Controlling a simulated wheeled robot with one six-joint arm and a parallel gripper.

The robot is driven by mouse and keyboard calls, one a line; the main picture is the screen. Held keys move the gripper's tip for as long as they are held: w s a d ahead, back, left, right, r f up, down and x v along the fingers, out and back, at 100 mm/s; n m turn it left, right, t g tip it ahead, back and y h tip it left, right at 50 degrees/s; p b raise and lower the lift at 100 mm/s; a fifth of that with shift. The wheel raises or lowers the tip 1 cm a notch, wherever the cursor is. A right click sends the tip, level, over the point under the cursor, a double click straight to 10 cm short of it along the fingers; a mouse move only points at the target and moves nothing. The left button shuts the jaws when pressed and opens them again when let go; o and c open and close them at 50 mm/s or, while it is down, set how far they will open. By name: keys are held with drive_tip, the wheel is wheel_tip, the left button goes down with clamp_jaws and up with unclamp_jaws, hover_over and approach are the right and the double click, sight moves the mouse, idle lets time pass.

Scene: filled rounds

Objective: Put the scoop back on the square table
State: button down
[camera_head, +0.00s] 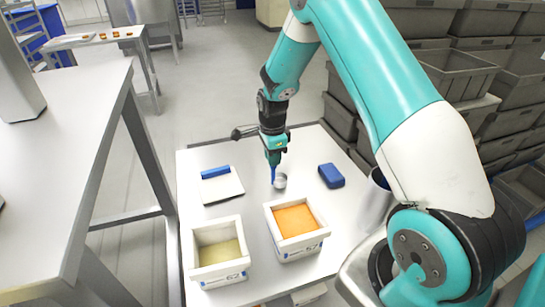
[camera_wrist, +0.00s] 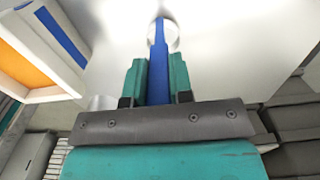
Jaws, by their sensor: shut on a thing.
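The scoop has a blue handle (camera_wrist: 158,75) and a shiny metal bowl (camera_head: 279,181). My gripper (camera_head: 274,160) is shut on the handle and points down over the white square table (camera_head: 305,152). In the wrist view, the handle stands between the two teal fingers of my gripper (camera_wrist: 156,80), and the bowl (camera_wrist: 172,38) shows beyond them. The bowl is at or close above the tabletop, between a white pad and a blue block; I cannot tell whether it touches.
On the table are an orange-filled box (camera_head: 313,247), a yellowish-filled box (camera_head: 222,272), a white pad with a blue bar (camera_head: 221,188) and a blue block (camera_head: 331,175). A grey table (camera_head: 50,150) stands left. Stacked grey crates (camera_head: 455,75) stand right. The table's back part is clear.

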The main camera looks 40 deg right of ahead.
drive_tip(key=shift+f, duration=0.6)
drive_tip(key=c, duration=1)
unclamp_jaws()
